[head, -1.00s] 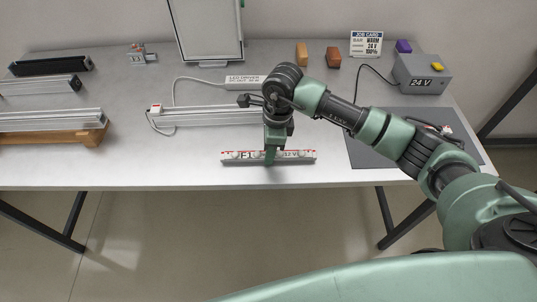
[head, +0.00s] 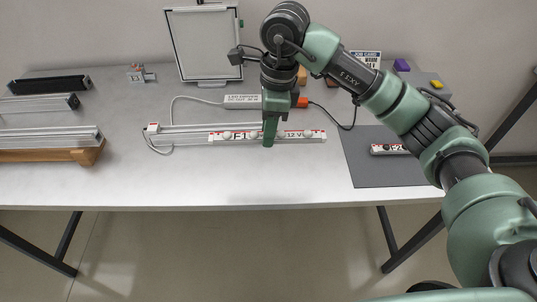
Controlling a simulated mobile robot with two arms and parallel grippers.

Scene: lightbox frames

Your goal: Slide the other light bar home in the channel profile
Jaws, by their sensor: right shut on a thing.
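My right gripper (head: 268,141) is shut on a white light bar (head: 235,136) with red marks and a "12 V" label. The fingers hide part of its middle. The bar lies lengthwise along the channel profile (head: 183,139), overlapping its right part in the head view and reaching past it to the right. I cannot tell whether the bar is in the channel or just above or in front of it. Another short light bar (head: 388,149) lies on the grey mat at the right. My left gripper is not in view.
The LED driver (head: 242,101) lies behind the channel, with a white cable looping to the channel's left end. A framed panel (head: 205,45) stands at the back. More profiles rest on a wooden stand (head: 85,155) at the left. The grey mat (head: 385,175) is mostly bare.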

